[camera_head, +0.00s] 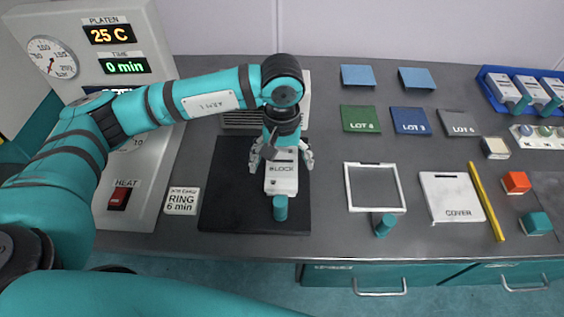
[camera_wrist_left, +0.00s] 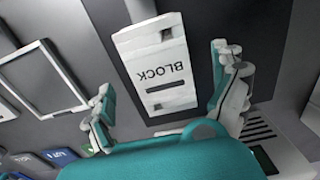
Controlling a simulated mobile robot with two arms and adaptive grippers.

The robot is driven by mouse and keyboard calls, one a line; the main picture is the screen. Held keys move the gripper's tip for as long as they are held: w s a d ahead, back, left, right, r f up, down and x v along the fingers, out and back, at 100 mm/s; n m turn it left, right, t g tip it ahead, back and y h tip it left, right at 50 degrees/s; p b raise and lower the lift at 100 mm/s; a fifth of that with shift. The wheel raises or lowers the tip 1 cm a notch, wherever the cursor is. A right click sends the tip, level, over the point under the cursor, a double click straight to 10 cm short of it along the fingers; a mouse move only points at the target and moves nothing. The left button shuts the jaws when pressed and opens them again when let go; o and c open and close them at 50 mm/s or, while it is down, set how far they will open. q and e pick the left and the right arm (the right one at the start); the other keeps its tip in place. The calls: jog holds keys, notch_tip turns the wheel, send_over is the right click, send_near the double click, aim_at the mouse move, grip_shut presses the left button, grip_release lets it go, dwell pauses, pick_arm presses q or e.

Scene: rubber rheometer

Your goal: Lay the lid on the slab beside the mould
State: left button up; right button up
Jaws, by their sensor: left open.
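A white mould marked BLOCK (camera_head: 281,183) with a teal handle (camera_head: 280,208) at its front lies on the black slab (camera_head: 230,190). It also shows in the left wrist view (camera_wrist_left: 150,45), where its top has a dark slot. I cannot tell a separate lid from the mould's body; the labelled top looks like the lid, resting on the mould. My left gripper (camera_head: 281,160) is open above the rear of the mould, its fingers spread on either side. The left wrist view shows the open fingers (camera_wrist_left: 165,80) too, with nothing between them gripped. My right gripper is out of view.
Left stands the press with displays and a HEAT switch (camera_head: 119,196); a RING card (camera_head: 181,201) lies beside the slab. Right of the slab lie a white frame (camera_head: 349,190) with a teal handle, a COVER plate (camera_head: 450,205) and a yellow bar (camera_head: 486,200). The slab's left half is bare.

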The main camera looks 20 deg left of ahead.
pick_arm(q)
jog(key=shift+f, duration=0.85)
jog(key=shift+c, duration=0.4)
jog(key=shift+r, duration=0.1)
jog(key=c, duration=1.6)
